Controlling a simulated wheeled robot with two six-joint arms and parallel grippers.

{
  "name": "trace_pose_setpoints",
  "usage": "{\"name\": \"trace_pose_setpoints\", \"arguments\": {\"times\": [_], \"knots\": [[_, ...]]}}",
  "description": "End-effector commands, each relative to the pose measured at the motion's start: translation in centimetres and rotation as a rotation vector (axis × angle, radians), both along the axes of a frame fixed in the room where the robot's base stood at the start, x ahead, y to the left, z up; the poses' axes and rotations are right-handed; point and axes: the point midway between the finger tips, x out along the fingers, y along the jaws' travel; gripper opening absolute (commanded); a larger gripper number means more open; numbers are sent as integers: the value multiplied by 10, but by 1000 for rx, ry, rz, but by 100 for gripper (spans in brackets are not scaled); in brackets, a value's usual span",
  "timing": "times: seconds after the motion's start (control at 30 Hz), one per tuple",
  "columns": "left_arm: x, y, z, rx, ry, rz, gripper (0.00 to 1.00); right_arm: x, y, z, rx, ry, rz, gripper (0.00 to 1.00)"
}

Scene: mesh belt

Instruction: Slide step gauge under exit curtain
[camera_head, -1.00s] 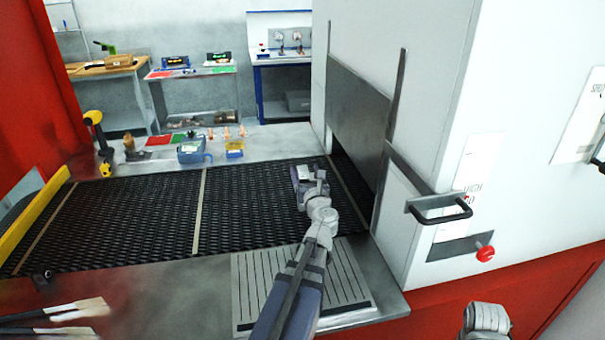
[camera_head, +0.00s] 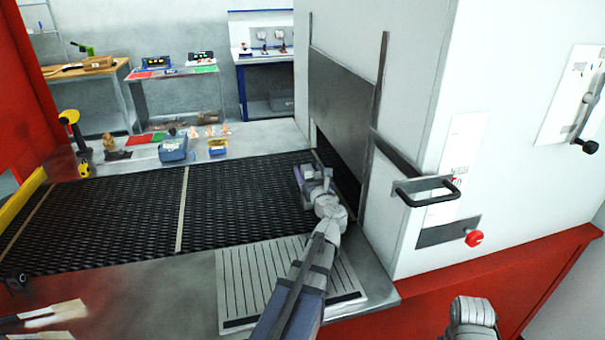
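The exit curtain (camera_head: 340,98) is a flat grey panel hanging across the opening of the white housing. A dark gap shows under its lower edge. My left gripper (camera_head: 309,177) is low over the right end of the black mesh belt (camera_head: 235,203), right beside this gap. Its fingers are small and partly hidden by its own body, so I cannot tell whether they are open or shut. I cannot make out the step gauge; it may be hidden at the gripper. Part of my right arm shows at the bottom right, but its gripper is out of view.
A slotted plate (camera_head: 245,285) lies in front of the belt, below my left arm. A handle (camera_head: 428,192) and a red knob (camera_head: 474,238) stick out from the housing. A blue box (camera_head: 173,150) and several small items stand on the ledge behind. The belt's left part is clear.

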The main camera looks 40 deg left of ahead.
Motion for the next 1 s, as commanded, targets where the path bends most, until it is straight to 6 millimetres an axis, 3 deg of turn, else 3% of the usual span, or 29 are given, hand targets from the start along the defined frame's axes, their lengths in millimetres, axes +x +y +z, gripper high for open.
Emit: {"name": "trace_pose_setpoints", "arguments": {"times": [0.6,1.0], "knots": [[34,-28,0,1,0,0,0,0,0,0,0,0,0,50],[39,-33,-4,1,0,1,0,0,0,-4,0,0,0,50]]}}
